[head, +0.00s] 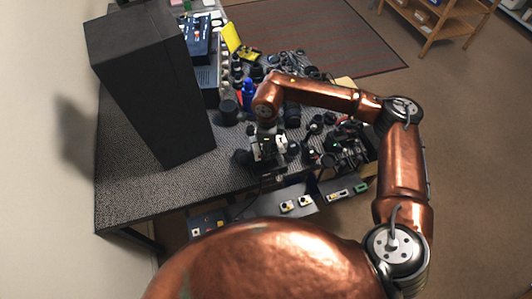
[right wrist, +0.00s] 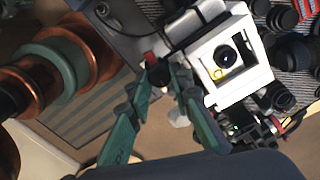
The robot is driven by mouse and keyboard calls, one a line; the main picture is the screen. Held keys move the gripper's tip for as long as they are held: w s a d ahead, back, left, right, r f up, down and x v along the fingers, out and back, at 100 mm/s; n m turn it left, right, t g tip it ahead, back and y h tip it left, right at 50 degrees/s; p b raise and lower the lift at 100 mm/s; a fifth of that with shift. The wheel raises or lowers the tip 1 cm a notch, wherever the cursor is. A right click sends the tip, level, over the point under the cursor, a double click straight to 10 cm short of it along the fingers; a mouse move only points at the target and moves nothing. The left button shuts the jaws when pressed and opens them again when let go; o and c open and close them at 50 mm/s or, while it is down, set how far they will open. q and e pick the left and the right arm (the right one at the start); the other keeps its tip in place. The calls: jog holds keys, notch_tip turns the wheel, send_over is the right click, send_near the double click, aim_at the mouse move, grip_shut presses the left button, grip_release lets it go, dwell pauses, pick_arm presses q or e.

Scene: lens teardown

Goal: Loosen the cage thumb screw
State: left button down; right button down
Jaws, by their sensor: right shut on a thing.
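A white boxy cage (right wrist: 238,76) with a round dark lens opening shows in the right wrist view. My right gripper (right wrist: 164,76) has two green fingers that come together just left of the cage. It is shut on a small dark and red piece at the cage's side, which I take for the thumb screw (right wrist: 151,59); the fingertips partly hide it. In the head view my right gripper (head: 268,150) is over the table's front edge, and the screw is too small to tell there. My left gripper is not in view.
The dark table (head: 140,200) holds a tall black box (head: 150,80) at the left and several lenses and black parts around the cage. A grey tray with small parts (head: 320,198) is at the front edge. The table's front left is clear.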

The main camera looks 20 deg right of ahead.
jog(key=shift+n+b, duration=0.5)
jog(key=shift+n, duration=0.2)
jog(key=c, duration=2)
grip_release()
jog(key=shift+r, duration=0.15)
notch_tip(320, 180, up, 12)
jog(key=shift+f, duration=0.1)
